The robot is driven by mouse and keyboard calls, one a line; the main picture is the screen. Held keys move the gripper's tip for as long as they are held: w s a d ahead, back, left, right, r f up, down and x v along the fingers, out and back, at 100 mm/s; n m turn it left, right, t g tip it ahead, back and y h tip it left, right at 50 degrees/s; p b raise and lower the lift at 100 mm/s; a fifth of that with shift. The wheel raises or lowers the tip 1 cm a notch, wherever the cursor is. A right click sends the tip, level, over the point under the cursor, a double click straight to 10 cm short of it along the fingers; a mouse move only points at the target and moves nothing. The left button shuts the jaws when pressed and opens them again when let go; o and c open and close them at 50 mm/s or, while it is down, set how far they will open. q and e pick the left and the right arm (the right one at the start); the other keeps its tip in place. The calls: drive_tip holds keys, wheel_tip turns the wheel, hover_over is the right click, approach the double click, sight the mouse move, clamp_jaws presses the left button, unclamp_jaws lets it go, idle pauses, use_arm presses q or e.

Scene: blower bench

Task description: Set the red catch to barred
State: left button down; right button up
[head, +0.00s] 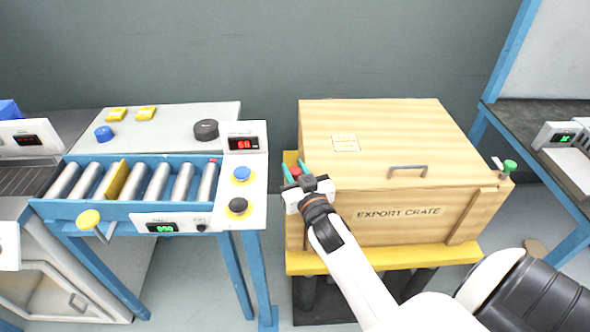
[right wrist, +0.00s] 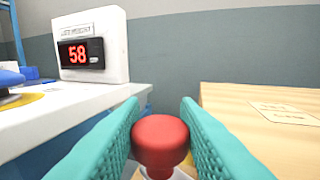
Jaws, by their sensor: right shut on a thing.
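The red catch (head: 295,172) is a round red knob at the left side of the wooden export crate (head: 342,214). My right gripper (head: 296,168) has its two teal fingers on either side of the knob and is shut on it. In the right wrist view the red catch (right wrist: 160,143) sits between the teal fingers, with a pale stem below it partly hidden. Its setting cannot be read from these frames. My left gripper is not in view.
The crate stands on a yellow pallet (head: 440,254), its lid closed, with a green-knobbed catch (head: 510,167) at its right. A blue roller conveyor (head: 150,180) and a panel with a red display (head: 245,143) stand to the left, separated from the crate by a narrow gap.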

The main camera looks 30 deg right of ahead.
drive_tip(key=n+y+p, duration=0.2)
drive_tip(key=y+p, duration=0.1)
drive_tip(key=shift+r+t, duration=0.3)
drive_tip(key=shift+n+y, duration=0.3)
drive_tip(key=shift+y, duration=0.2)
drive_tip(key=shift+f+n+y+p, duration=0.1)
drive_tip(key=shift+n+y+p, duration=0.6)
drive_tip(key=shift+y, duration=0.4)
drive_tip(key=shift+f+n+y, duration=0.15)
drive_tip(key=shift+n+y, duration=0.65)
drive_tip(key=shift+y, duration=0.5)
drive_tip(key=o, duration=1)
